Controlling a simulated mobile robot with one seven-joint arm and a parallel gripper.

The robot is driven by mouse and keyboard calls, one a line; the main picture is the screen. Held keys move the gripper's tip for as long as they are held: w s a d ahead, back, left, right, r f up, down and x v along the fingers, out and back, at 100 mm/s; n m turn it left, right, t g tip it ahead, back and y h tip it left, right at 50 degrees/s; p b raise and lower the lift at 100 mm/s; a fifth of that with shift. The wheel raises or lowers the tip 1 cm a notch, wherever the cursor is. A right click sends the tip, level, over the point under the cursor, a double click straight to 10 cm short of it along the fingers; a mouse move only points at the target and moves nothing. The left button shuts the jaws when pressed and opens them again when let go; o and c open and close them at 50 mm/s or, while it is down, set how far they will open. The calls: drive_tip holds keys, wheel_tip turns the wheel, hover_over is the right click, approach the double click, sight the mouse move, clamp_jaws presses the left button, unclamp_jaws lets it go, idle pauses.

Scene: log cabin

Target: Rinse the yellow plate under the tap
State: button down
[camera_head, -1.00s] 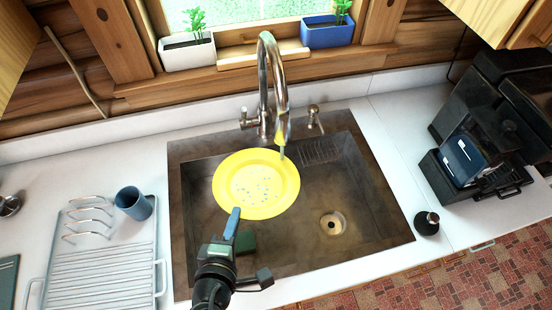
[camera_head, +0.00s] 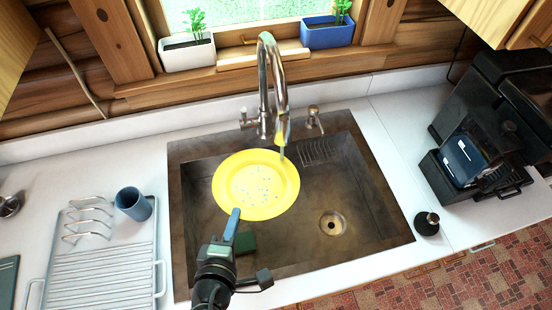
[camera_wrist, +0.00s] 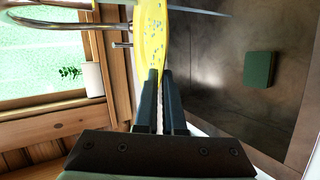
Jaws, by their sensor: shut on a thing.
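The yellow plate (camera_head: 258,184) is over the left part of the sink, its face toward the head camera, with several small bluish drops on it. My gripper (camera_head: 232,224) is shut on its near rim. In the wrist view the plate (camera_wrist: 152,48) shows nearly edge-on between the fingertips of my gripper (camera_wrist: 160,82). The metal tap (camera_head: 265,80) arches over the sink, its spout end (camera_head: 283,128) above the plate's far right edge. A thin stream seems to come down there, beside or onto the rim; I cannot tell which.
The dark sink (camera_head: 370,215) has a round drain (camera_head: 333,223) and a green sponge (camera_wrist: 258,69). A rack (camera_head: 100,265) and a blue cup (camera_head: 133,204) stand left. A coffee machine (camera_head: 475,150) and a dark stopper (camera_head: 426,223) are right.

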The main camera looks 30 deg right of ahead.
drive_tip(key=s+a+r+p, duration=0.2)
drive_tip(key=a+r+p, duration=0.1)
drive_tip(key=a+r, duration=0.1)
drive_tip(key=shift+a, duration=0.25)
idle(0.5)
idle(0.9)
